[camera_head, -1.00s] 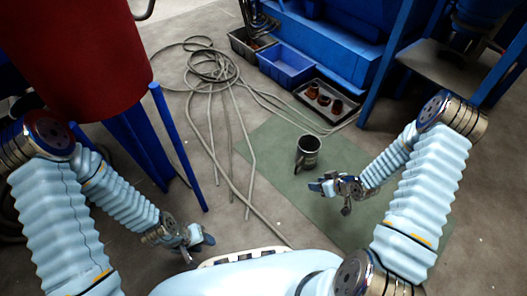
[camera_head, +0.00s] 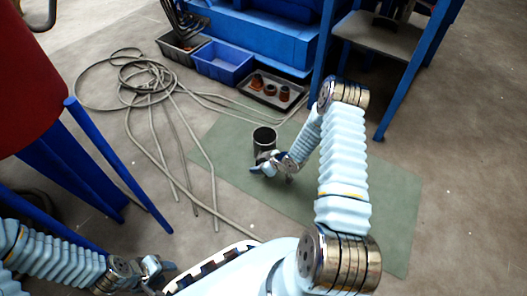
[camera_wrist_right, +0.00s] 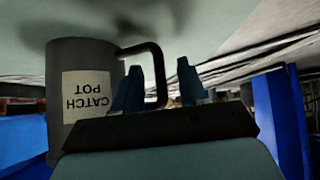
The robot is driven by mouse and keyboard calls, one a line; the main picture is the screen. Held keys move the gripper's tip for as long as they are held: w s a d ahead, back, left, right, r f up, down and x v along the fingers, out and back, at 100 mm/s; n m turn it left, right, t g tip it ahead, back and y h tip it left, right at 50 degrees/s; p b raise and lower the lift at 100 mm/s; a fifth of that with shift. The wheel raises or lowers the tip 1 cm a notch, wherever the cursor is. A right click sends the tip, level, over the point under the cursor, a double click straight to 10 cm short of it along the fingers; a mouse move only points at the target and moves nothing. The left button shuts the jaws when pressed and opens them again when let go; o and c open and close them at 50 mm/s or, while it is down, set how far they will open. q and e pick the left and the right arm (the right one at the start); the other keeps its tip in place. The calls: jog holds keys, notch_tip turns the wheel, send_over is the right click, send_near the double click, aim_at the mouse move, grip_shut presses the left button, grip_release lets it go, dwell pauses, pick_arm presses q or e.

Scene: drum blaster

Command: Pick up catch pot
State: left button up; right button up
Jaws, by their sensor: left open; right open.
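The catch pot (camera_head: 264,140) is a dark cylinder with an open top, standing upright on the green mat (camera_head: 378,210). In the right wrist view the grey pot (camera_wrist_right: 88,130) shows upside down with a "CATCH POT" label and a bent handle (camera_wrist_right: 158,72). My right gripper (camera_head: 264,169) is beside the pot. In the wrist view its open fingers (camera_wrist_right: 160,88) stand apart, and the handle shows near and between them. I cannot tell whether they touch it. My left gripper (camera_head: 160,268) is open and empty at the lower left, far from the pot.
Grey hoses (camera_head: 150,75) lie coiled on the floor left of the mat. A grey bin (camera_head: 183,48), a blue bin (camera_head: 223,62) and a tray (camera_head: 290,104) with brown parts stand behind. A red drum (camera_head: 25,70) on blue legs stands at left.

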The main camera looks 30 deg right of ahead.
jog(key=x, duration=0.3)
jog(key=shift+b, duration=0.3)
grip_shut()
dwell(1.1)
